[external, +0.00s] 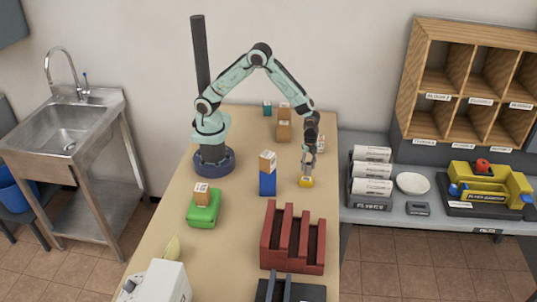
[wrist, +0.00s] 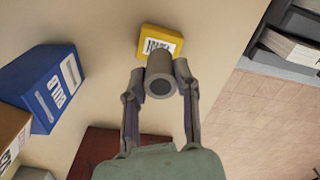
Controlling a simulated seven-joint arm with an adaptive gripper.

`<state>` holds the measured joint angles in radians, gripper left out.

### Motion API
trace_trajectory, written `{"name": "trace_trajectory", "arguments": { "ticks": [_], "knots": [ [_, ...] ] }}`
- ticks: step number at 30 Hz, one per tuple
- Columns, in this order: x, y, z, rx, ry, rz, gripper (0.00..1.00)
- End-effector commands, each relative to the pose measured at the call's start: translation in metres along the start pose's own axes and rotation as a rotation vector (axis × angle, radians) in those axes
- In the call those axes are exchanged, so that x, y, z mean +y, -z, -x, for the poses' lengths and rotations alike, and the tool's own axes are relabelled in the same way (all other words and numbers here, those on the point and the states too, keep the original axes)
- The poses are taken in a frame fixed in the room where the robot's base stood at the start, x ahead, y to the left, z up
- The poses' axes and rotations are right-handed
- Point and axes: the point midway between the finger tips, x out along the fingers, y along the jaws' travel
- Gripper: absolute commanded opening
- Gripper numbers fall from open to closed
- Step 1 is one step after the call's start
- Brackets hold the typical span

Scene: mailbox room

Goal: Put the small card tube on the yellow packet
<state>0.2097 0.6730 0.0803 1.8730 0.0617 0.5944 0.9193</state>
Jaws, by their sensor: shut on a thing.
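The yellow packet (external: 306,183) lies on the table to the right of the blue box, and it also shows in the wrist view with a white label (wrist: 159,36). My gripper (external: 308,168) points down over the packet. In the wrist view my gripper (wrist: 160,84) is shut on the small card tube (wrist: 160,68), a grey-brown cylinder with its dark end facing the camera. The tube overlaps the packet's lower edge in that view. I cannot tell whether the tube touches the packet or hangs just above it.
A blue box (external: 267,185) with a small carton (external: 267,162) on it stands left of the gripper. A red slotted rack (external: 291,240) stands in front. A green packet (external: 203,211) bears a small carton. The table's right edge is close to the yellow packet.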

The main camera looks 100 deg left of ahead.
Motion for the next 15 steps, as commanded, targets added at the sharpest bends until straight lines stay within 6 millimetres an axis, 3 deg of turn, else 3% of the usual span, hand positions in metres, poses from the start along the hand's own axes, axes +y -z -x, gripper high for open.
{"name": "trace_trajectory", "arguments": {
  "ticks": [4,15],
  "knots": [
    [0.002,-0.001,-0.021,-0.003,-0.004,0.000,0.13],
    [0.001,-0.001,-0.025,-0.001,-0.001,0.000,0.13]
  ]
}}
